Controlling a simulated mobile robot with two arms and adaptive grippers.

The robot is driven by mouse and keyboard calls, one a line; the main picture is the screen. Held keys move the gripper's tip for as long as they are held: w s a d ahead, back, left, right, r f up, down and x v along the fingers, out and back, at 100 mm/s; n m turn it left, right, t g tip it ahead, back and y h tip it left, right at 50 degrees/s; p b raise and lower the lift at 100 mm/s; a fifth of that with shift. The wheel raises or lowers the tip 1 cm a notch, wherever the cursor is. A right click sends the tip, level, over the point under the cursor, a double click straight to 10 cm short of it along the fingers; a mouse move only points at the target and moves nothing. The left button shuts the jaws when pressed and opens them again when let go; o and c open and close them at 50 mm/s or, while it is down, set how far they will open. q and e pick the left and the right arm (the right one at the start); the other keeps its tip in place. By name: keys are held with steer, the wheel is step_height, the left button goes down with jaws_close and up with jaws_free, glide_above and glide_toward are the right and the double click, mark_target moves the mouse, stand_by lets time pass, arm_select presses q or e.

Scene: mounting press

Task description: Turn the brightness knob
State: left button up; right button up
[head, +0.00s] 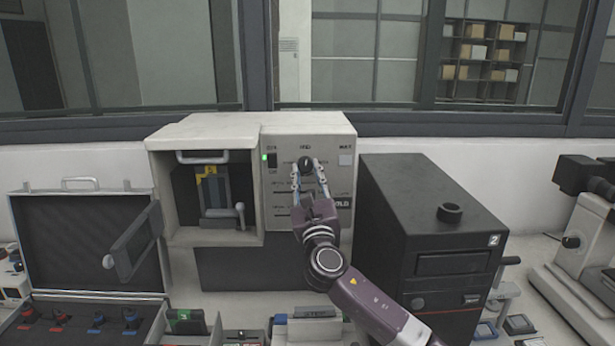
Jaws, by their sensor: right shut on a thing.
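The mounting press (209,132) is a pale box at the back of the bench, with a control panel on its right half. The black round knob (305,164) sits high on that panel, below small printed lettering. My right gripper (308,168) reaches up to the panel with its fingers on either side of the knob, shut on it. The fingers and wrist cover part of the panel's printing below the knob. My left gripper is not in view.
The press door (133,242) hangs open at left, beside an open foam-lined case (85,240). A black computer tower (430,235) stands close to the right of the press and my arm. A microscope (580,230) is at far right. Small items crowd the front edge.

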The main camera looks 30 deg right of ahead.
steer(key=m+h+b, duration=0.1)
steer(key=m, duration=0.1)
steer(key=m+g, duration=0.1)
steer(key=m, duration=0.1)
steer(key=shift+w+a+f+h+b, duration=0.1)
steer(key=shift+a+f+h+b, duration=0.1)
steer(key=shift+h+b, duration=0.2)
steer(key=m+g+h+b, duration=0.1)
steer(key=m, duration=0.2)
steer(key=m+g+h+b, duration=0.1)
steer(key=m, duration=0.2)
steer(key=shift+w+a+r+m+h, duration=0.15)
steer(key=shift+a+m+h, duration=0.05)
steer(key=shift+m+h, duration=0.1)
steer(key=m+g, duration=0.1)
steer(key=m, duration=0.1)
steer(key=m+g+h+b, duration=0.1)
steer(key=m, duration=0.2)
steer(key=shift+a+r+g, duration=0.1)
steer(key=shift+r+g, duration=0.05)
steer(key=shift+g, duration=0.15)
steer(key=shift+w+r+m+g+h, duration=0.15)
steer(key=shift+m+g, duration=0.3)
steer(key=shift+m, duration=0.65)
steer(key=shift+s+m+g+h, duration=0.15)
steer(key=shift+m+g, duration=0.3)
steer(key=shift+m, duration=0.65)
steer(key=shift+w, duration=0.1)
steer(key=o, duration=1.1)
steer(key=shift+o, duration=0.2)
